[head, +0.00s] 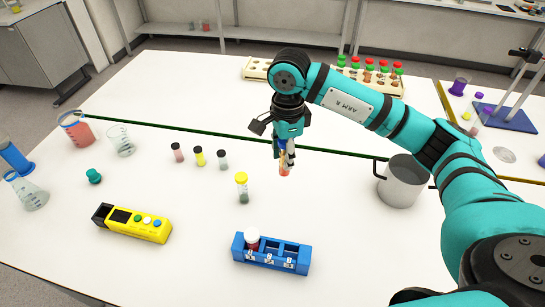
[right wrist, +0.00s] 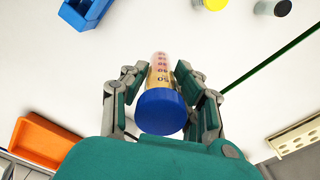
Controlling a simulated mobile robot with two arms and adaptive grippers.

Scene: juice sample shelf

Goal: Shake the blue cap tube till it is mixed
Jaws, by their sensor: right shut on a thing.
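The blue cap tube (head: 284,170) is in my right gripper (head: 286,155), held over the middle of the white table. In the right wrist view, its blue cap (right wrist: 164,111) faces the camera and its clear, marked body (right wrist: 161,70) points away between the two fingers. In that view yellowish content shows near the cap; in the head view the lower part looks orange-red. I cannot tell how well the content is mixed. In the head view the fingers cover much of the tube. My left gripper is not in view.
A blue rack (head: 240,252) holds a white-capped tube (head: 252,238) in its left slot. A yellow-capped tube (head: 242,188) stands behind it. A metal pot (head: 404,183) stands right of my gripper. Several small vials stand left; a yellow device (head: 130,224) lies front left.

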